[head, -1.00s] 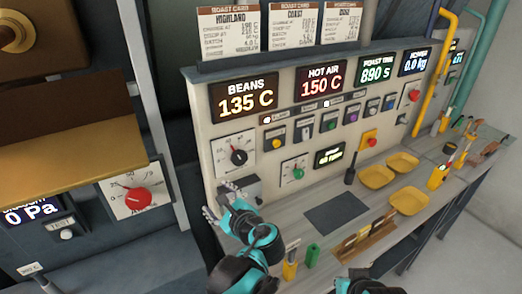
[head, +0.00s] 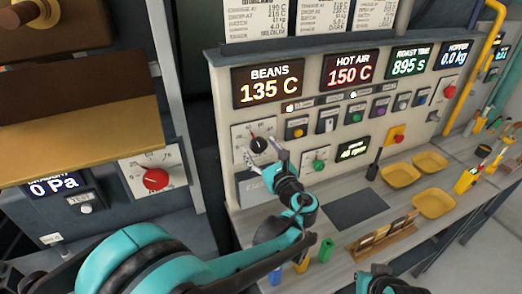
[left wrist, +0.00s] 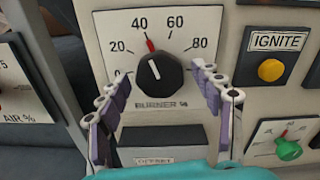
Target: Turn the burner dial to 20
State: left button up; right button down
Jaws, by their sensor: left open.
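The burner dial (head: 258,146) is a black round knob on a white scale plate on the panel, and it shows large in the left wrist view (left wrist: 160,76). Its white line tilts slightly left of straight up, and a red mark sits above the knob near 40. My left gripper (head: 272,164) is open in front of the dial. In the left wrist view its fingers (left wrist: 161,85) stand on either side of the knob; I cannot tell whether they touch it. Part of my right arm end (head: 382,282) shows at the bottom edge, its fingers unclear.
A yellow IGNITE button (left wrist: 270,70) and a green knob (left wrist: 288,149) are right of the dial. An OFFSET box (left wrist: 160,147) juts out below it. The red AIR dial (head: 156,179) is on a separate panel left. Yellow bowls (head: 400,174) stand on the counter.

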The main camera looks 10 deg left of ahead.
pick_arm(q)
jog(key=c, duration=1.2)
jog(key=shift+o, duration=0.2)
jog(key=shift+n, duration=0.4)
jog(key=n, duration=0.2)
jog(key=shift+n, duration=2.4)
